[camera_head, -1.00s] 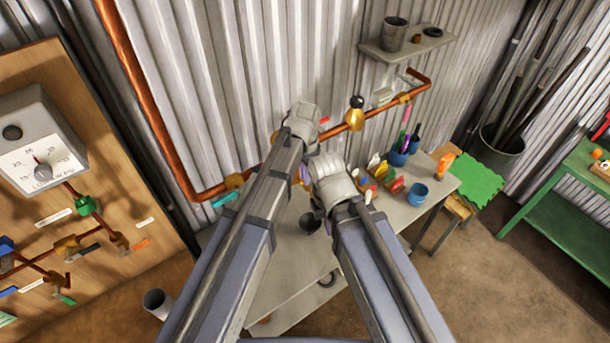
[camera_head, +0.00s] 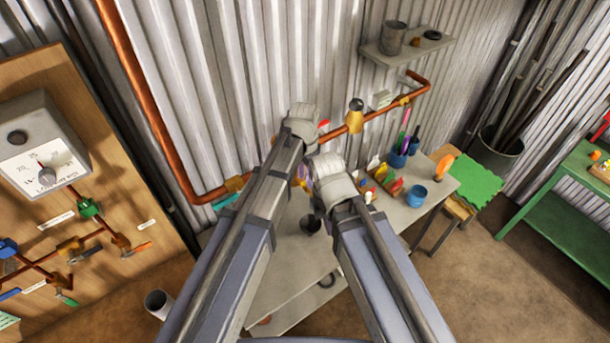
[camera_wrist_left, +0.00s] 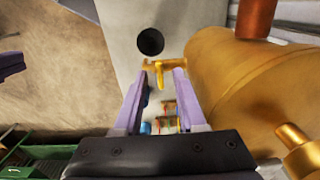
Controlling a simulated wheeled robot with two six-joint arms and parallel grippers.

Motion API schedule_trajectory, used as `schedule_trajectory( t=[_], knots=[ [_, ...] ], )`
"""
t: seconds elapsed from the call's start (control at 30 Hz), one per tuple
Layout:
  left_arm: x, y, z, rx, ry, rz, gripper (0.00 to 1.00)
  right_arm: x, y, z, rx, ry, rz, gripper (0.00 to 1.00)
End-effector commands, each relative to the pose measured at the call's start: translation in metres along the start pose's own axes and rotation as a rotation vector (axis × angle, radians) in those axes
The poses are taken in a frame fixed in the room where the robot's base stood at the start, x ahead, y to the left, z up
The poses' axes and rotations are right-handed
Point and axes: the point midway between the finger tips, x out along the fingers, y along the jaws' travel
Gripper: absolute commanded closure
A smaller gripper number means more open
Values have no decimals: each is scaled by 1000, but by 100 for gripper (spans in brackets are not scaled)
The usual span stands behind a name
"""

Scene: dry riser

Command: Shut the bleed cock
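A small yellow T-shaped handle, which looks like the bleed cock (camera_wrist_left: 158,68), shows in the left wrist view beside a large brass cylinder (camera_wrist_left: 245,85). My left gripper (camera_wrist_left: 159,75) is open. Its two purple fingers stand on either side of the handle's stem, and the crossbar lies at their tips. I cannot tell whether they touch it. In the head view my left gripper (camera_head: 304,176) is mostly hidden behind my arm links, and the cock cannot be made out there. My right gripper is not in view.
A copper pipe (camera_head: 150,105) runs along the corrugated wall to a brass fitting (camera_head: 355,118). The grey bench (camera_head: 290,262) below holds a dark bowl (camera_head: 310,224), coloured items and a blue cup (camera_head: 417,196). A wooden gauge board (camera_head: 110,185) stands at the left.

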Motion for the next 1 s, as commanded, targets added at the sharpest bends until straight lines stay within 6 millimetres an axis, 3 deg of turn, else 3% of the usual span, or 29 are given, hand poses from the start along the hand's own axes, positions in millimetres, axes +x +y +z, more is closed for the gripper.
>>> schedule_trajectory(
  t=[0.43, 1.0],
  knots=[
    [-61, 0, 0, 0, 0, 0, 60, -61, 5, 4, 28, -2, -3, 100],
    [-66, 0, 0, 0, 0, 0, 60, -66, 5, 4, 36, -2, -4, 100]
  ],
)
